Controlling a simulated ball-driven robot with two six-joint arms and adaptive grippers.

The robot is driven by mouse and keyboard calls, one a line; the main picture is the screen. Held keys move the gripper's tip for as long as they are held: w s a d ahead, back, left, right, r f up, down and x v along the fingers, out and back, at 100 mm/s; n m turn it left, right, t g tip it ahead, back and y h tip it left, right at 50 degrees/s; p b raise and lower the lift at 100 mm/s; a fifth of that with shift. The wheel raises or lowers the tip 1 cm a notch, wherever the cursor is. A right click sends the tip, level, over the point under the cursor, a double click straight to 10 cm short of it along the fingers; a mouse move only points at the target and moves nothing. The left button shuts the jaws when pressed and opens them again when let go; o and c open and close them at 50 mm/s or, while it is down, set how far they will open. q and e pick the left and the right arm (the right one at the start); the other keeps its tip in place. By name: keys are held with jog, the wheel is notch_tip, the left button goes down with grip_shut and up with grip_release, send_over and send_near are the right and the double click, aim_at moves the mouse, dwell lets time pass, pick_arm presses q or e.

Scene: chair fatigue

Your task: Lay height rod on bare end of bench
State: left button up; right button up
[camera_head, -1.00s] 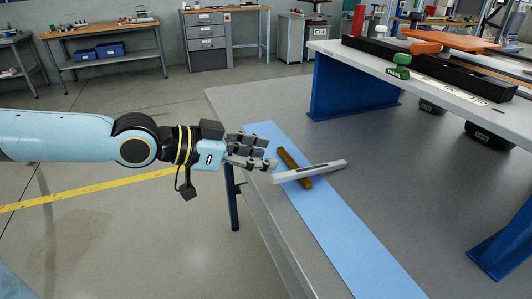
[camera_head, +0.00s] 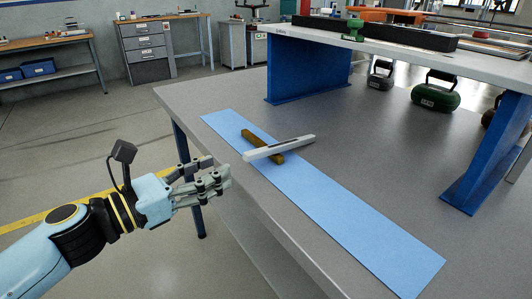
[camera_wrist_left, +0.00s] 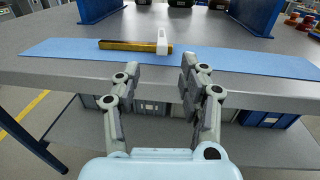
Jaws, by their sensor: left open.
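A brass-brown bar (camera_head: 249,136) and a light grey bar (camera_head: 292,145) lie crossed on a blue mat (camera_head: 350,222); I cannot tell which is the height rod. The grey bar lies over the brass one and sticks out past the mat's right edge. The mat runs along the near side of the grey bench (camera_head: 370,160). My left gripper (camera_head: 217,172) is open and empty, outside the bench's left edge, short of the bars. In the left wrist view the brass bar (camera_wrist_left: 125,45) and the grey bar's end (camera_wrist_left: 162,42) show beyond the open fingers (camera_wrist_left: 161,68). My right gripper is out of view.
A raised white shelf (camera_head: 400,45) on blue supports (camera_head: 478,165) spans the bench's far part. Green and dark weights (camera_head: 437,92) stand beneath it. The grey top between mat and shelf is clear. Bins (camera_wrist_left: 265,112) sit below the bench.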

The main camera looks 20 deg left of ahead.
aim_at(252, 151)
pick_arm(q)
jog(key=p+x, duration=0.1)
jog(key=x, duration=0.8)
jog(key=shift+w, duration=0.3)
grip_shut()
